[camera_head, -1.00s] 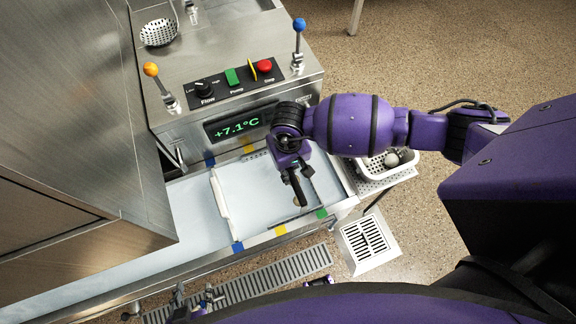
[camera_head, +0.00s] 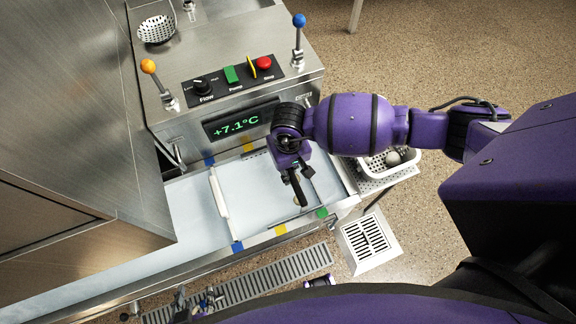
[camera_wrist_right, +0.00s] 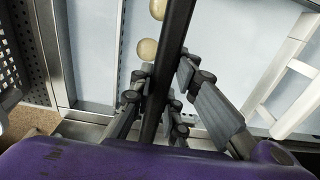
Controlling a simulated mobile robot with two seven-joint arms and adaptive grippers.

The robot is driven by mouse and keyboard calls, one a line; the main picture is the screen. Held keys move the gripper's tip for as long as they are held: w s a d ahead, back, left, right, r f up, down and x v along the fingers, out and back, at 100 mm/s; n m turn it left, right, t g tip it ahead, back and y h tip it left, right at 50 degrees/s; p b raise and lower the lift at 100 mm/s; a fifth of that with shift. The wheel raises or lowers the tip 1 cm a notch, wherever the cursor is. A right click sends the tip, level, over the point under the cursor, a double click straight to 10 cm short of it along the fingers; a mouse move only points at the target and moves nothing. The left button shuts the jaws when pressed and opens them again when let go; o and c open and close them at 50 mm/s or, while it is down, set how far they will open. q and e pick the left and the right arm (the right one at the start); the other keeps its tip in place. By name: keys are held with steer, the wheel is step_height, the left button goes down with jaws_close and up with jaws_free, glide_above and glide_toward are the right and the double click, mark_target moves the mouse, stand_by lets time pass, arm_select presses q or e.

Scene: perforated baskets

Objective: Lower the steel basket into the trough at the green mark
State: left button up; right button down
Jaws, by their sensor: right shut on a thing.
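My right gripper (camera_head: 298,188) hangs over the right part of the trough (camera_head: 185,215) in the head view. It is shut on a dark bar (camera_wrist_right: 172,60), which runs between the fingers in the right wrist view. I cannot make out a steel basket body below it, so I cannot tell whether the bar is its handle. The green mark (camera_head: 321,213) is on the trough's near rim, just right of and nearer than the gripper. My left gripper (camera_head: 203,301) is small and partly cut off at the bottom edge; its jaws are unclear.
A white divider (camera_head: 219,192) crosses the trough left of my right gripper. Yellow (camera_head: 280,230) and blue (camera_head: 237,247) marks share the near rim. Pale round things (camera_wrist_right: 147,49) show beside the bar. A white basket (camera_head: 375,170) stands right of the trough; the control panel (camera_head: 235,80) is behind.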

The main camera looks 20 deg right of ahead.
steer(key=c, duration=1.6)
jaws_free()
step_height(320, 180, up, 12)
steer(key=shift+r, duration=0.1)
